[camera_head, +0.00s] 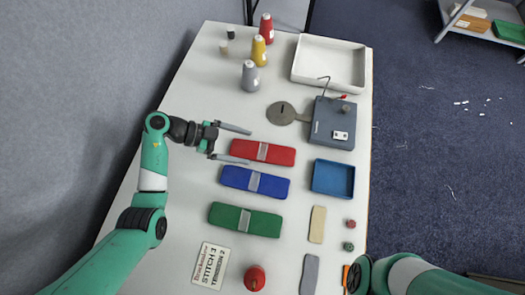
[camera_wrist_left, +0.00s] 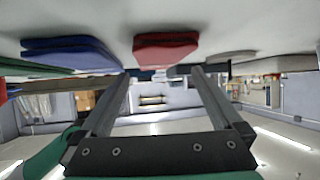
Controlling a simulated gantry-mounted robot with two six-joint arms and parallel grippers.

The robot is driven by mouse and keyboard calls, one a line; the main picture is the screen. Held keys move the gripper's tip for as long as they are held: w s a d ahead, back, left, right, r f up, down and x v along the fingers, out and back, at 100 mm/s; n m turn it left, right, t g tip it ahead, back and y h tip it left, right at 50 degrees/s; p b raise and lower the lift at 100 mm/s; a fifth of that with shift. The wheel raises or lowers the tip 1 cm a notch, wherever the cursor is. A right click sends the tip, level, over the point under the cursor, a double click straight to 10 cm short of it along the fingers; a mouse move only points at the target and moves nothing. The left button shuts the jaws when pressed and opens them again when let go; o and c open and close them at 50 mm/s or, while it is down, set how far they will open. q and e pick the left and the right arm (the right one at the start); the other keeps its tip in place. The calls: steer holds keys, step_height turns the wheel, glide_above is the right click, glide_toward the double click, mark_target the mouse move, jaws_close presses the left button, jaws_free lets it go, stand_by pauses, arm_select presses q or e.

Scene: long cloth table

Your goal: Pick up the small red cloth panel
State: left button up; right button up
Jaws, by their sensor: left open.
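The red cloth panel (camera_head: 280,154) lies flat on the white table, with a pale band across its middle. It is the uppermost of three similar panels in the head view. My left gripper (camera_head: 247,146) is open, its two long fingers pointing right at the red panel's left end. The lower finger overlaps the panel's left end in the picture; I cannot tell whether they touch. In the left wrist view the red panel (camera_wrist_left: 165,45) appears ahead, between the directions of the open fingers (camera_wrist_left: 161,72). My right gripper is out of view; only part of its arm shows.
A blue panel (camera_head: 238,179) and a green panel (camera_head: 232,217) lie below the red one. A grey machine (camera_head: 322,127), a blue tray (camera_head: 333,178) and a white tray (camera_head: 329,86) stand to the right. Thread cones, including a grey one (camera_head: 250,77), stand above.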

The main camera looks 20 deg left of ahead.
mark_target(263, 151)
arm_select(q)
steer(key=b+x, duration=0.2)
steer(key=x, duration=0.3)
steer(key=shift+s+d+r, duration=0.15)
steer(key=c, duration=1.2)
steer(key=shift+o, duration=0.2)
steer(key=shift+r, duration=0.1)
steer(key=r+p, duration=0.3)
steer(key=r, duration=0.1)
steer(key=shift+s+d+r+p, duration=0.1)
steer(key=shift+s+r+p, duration=0.15)
steer(key=shift+p, duration=0.1)
steer(key=s+d+r+p, duration=0.6)
steer(key=s+r+p, duration=0.1)
steer(key=s, duration=0.5)
steer(key=shift+d+r, duration=0.25)
steer(key=shift+r, duration=0.45)
